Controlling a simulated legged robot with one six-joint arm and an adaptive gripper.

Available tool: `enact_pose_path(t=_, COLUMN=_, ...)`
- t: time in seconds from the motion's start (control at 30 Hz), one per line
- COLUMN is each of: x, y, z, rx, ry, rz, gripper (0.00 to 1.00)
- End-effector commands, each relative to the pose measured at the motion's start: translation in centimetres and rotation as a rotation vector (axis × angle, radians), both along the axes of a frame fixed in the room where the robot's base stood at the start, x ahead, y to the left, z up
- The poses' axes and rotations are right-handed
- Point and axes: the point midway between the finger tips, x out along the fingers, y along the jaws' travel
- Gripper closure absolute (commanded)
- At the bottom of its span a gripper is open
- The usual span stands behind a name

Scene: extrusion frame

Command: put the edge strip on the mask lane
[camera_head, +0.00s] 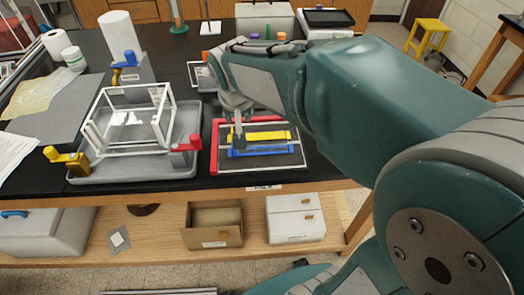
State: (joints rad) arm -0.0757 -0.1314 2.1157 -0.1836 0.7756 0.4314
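A dark mat or tray (285,160) lies on the black bench, right of centre. I cannot tell which strip is the edge strip or which band is the mask lane. My gripper (238,138) points down over the mat's left part, by the yellow strip's left end. Its fingers are small and partly merged in view; I cannot tell whether they touch or hold the strip.
Left of the mat, a grey tray (130,172) holds a white open frame (128,122), with yellow (66,160), red (188,145) and blue (124,65) clamp-like parts around it. A paper roll (119,36) stands behind. My arm covers the bench's right side.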

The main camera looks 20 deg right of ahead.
Motion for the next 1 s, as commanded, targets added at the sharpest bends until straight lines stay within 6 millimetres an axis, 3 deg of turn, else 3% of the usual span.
enact_pose_path(t=0.2, x=-7.3, y=-0.7, z=2.2, rx=0.000, ry=-0.032, rz=0.087, gripper=0.57)
enact_pose_path(t=0.5, x=-15.7, y=-0.8, z=2.1, rx=-0.006, ry=-0.072, rz=0.212, gripper=0.57)
enact_pose_path(t=0.7, x=-17.6, y=-0.6, z=1.6, rx=-0.009, ry=-0.082, rz=0.248, gripper=0.57)
enact_pose_path(t=1.0, x=-17.6, y=-0.6, z=1.6, rx=-0.010, ry=-0.081, rz=0.250, gripper=0.57)
